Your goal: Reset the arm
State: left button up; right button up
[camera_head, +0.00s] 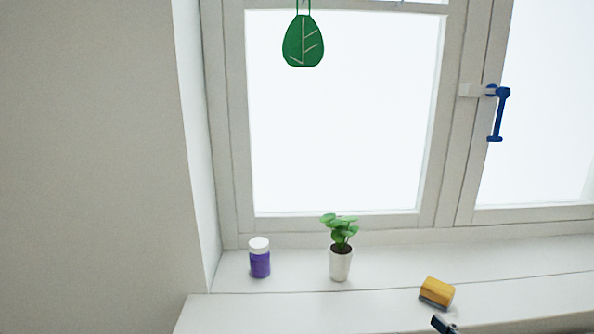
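A small dark tip (443,324), which looks like part of my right gripper, pokes in at the bottom edge, right of the middle. Only this bit shows, so I cannot tell whether it is open or shut. It is just below a yellow block (437,291) with a grey underside, like a sponge or eraser, on the white windowsill (300,312). A gap shows between the tip and the block. My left gripper is not in view.
A purple jar with a white lid (260,258) and a small plant in a white pot (340,262) stand on the sill. A green leaf ornament (303,41) hangs before the window. A blue window handle (499,114) is at upper right. The front sill is mostly clear.

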jog(key=s+d+f+m+g+h, duration=0.2)
jog(key=d+f+m+h, duration=0.15)
jog(key=f+m, duration=0.6)
jog(key=s+d+f+m+g+h, duration=0.25)
jog(key=f+m+h, duration=0.3)
jog(key=m, duration=0.75)
jog(key=s+a+f+m+g+y, duration=0.1)
jog(key=s+a+f+m+g, duration=0.3)
jog(key=s+f+m, duration=0.3)
jog(key=s+a+f+m+g+y, duration=0.1)
jog(key=s+a+f+m+g, duration=0.35)
jog(key=s+m, duration=0.5)
notch_tip(320, 180, down, 27)
jog(key=s+g, duration=0.1)
jog(key=s, duration=0.1)
jog(key=s+d+f, duration=0.1)
jog(key=s+f, duration=0.6)
jog(key=s, duration=0.1)
jog(key=s+d+f+g, duration=0.1)
jog(key=s+d+f, duration=0.1)
jog(key=s+f, duration=0.6)
jog(key=shift+s+d+n, duration=0.2)
jog(key=shift+d+n, duration=0.05)
jog(key=shift+n, duration=0.05)
